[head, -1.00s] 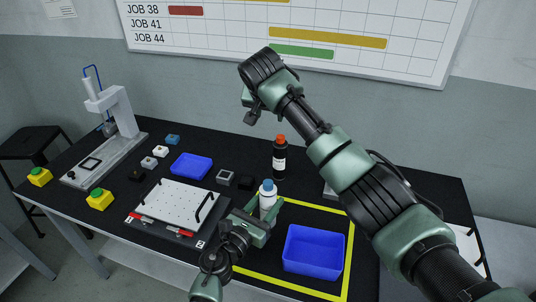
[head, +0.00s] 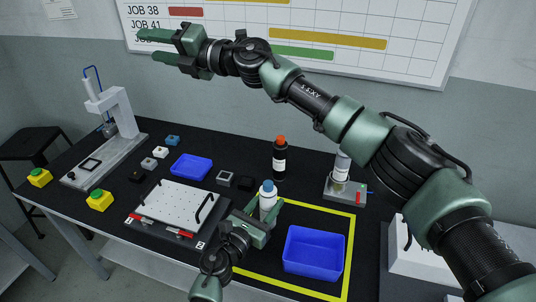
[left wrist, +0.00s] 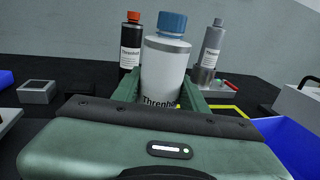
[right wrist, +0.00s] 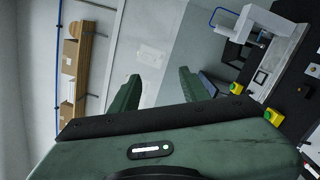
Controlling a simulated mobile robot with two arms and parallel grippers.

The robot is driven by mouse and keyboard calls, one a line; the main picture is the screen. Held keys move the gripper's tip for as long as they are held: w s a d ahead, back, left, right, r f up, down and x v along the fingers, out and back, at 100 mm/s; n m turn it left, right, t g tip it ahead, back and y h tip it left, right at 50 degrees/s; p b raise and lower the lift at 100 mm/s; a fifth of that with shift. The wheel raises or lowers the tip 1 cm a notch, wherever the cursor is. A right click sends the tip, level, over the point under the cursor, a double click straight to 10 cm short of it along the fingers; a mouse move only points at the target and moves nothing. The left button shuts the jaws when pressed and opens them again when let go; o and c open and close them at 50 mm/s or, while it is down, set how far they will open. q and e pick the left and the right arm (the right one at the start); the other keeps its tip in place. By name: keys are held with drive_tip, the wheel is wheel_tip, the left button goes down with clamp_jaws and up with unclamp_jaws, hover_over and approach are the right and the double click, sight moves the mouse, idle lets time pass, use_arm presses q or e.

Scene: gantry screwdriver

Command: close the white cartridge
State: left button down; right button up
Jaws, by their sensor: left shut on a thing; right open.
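The white cartridge (head: 266,203) with a blue cap (head: 268,187) stands upright at the left edge of the yellow-taped area. In the left wrist view its white body (left wrist: 163,75) is between my left fingers, with the blue cap (left wrist: 172,24) on top above a grey band. I cannot tell how tightly the cap sits. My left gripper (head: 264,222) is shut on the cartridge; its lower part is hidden. My right gripper (head: 148,46) is open and empty, raised high in front of the wall, far from the cartridge. Its spread fingers show in the right wrist view (right wrist: 155,90).
A black bottle with an orange cap (head: 279,160) stands behind the cartridge. A grey cylinder (head: 341,168) stands in a fixture to its right. A blue bin (head: 314,250), a blue tray (head: 191,166), a perforated plate (head: 176,203), small blocks and a press (head: 112,115) share the table.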

drive_tip(key=s+f+n+g+h, duration=0.35)
drive_tip(key=f+n, duration=0.25)
drive_tip(key=f, duration=0.2)
drive_tip(key=n+g+h, duration=0.4)
drive_tip(key=n+h, duration=0.3)
drive_tip(key=h, duration=0.7)
hover_over(268, 183)
drive_tip(key=shift+t, duration=0.25)
wheel_tip(268, 183, down, 16)
drive_tip(key=shift+d+r, duration=0.1)
drive_tip(key=shift+r, duration=0.05)
drive_tip(key=shift+f, duration=4)
